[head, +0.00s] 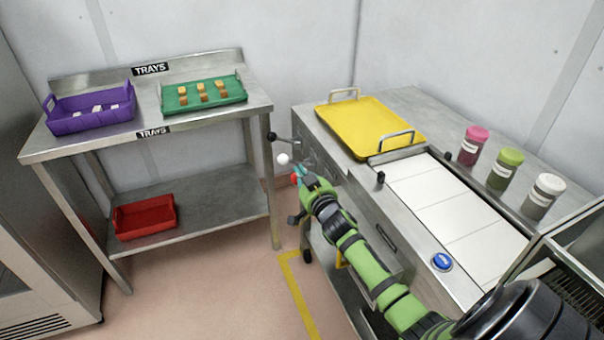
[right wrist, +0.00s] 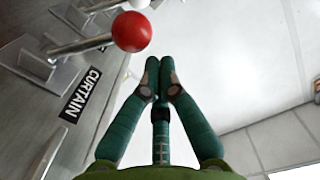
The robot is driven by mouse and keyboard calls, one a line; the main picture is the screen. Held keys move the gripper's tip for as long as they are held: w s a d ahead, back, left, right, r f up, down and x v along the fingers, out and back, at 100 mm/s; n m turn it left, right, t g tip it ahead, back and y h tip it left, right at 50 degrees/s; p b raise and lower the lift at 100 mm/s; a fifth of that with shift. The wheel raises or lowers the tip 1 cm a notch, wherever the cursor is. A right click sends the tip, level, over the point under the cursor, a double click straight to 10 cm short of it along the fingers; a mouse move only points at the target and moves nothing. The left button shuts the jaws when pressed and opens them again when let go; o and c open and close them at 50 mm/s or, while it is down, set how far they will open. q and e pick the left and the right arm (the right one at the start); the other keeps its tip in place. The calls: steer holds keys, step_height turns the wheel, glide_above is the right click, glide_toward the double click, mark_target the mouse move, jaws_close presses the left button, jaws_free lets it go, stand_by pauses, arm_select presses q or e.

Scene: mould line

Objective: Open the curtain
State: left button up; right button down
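In the right wrist view the curtain lever has a red ball knob (right wrist: 131,32) on a metal rod. A black label reading CURTAIN (right wrist: 82,95) is beside it on the grey machine side. My right gripper (right wrist: 159,64) has its teal fingers together, with nothing seen between them. Its tips are beside the red knob, just right of and below it in that view; I cannot tell whether they touch. In the head view my right gripper (head: 299,173) is at the machine's left end, largely covering the red knob. The curtain itself cannot be made out. My left gripper is not in view.
A white-knobbed lever (head: 283,158) and a black-knobbed lever (head: 271,136) stand close by. The machine carries a yellow tray (head: 352,122), several shaker jars and a blue button (head: 442,261). A steel trays table (head: 200,128) stands left, with floor between.

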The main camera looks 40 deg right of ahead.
steer(key=shift+w+a+f+n, duration=0.1)
steer(key=shift+a+f+n, duration=0.2)
steer(key=shift+f+n, duration=0.1)
